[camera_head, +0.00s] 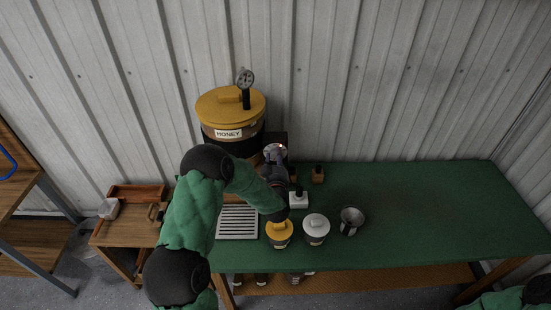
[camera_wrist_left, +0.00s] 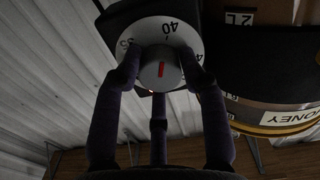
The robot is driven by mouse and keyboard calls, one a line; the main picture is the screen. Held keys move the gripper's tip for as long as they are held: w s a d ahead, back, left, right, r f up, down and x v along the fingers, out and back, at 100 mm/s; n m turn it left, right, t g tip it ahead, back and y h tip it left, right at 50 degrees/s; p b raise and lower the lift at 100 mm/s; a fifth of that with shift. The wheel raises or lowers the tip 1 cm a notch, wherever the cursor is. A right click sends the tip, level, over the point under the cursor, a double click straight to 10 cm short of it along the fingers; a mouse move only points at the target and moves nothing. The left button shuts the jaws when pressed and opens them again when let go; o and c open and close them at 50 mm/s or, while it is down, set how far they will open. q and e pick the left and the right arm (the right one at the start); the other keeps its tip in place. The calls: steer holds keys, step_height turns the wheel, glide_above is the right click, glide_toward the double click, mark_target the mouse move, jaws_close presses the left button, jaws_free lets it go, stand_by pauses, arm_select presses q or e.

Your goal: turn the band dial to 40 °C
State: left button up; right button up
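The band dial (camera_wrist_left: 161,68) is a grey knob with a red mark on a white numbered face (camera_wrist_left: 193,40). It sits on a dark box on the honey drum's band. The wrist view shows 35 at left, 40 at top and part of a 4 at right. The red mark points nearly at 40, slightly to its left. My left gripper (camera_wrist_left: 160,75) has its three fingertips close around the knob, seemingly touching it. In the head view my left gripper (camera_head: 274,160) reaches the dial (camera_head: 275,149) and partly hides it. My right gripper is out of view.
The honey drum (camera_head: 229,108) has a yellow lid with a gauge (camera_head: 245,80). On the green table (camera_head: 430,200) stand a yellow-lidded jar (camera_head: 279,237), a white-lidded jar (camera_head: 316,226), a metal cup (camera_head: 351,217) and small bottles (camera_head: 318,174). The table's right side is clear.

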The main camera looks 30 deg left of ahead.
arm_select(q)
steer(key=c, duration=0.4)
steer(key=shift+m+b, duration=0.45)
steer(key=shift+m, duration=0.35)
steer(key=o, duration=1.1)
steer(key=shift+o, duration=0.2)
steer(key=v, duration=1.2)
steer(key=shift+f, duration=0.1)
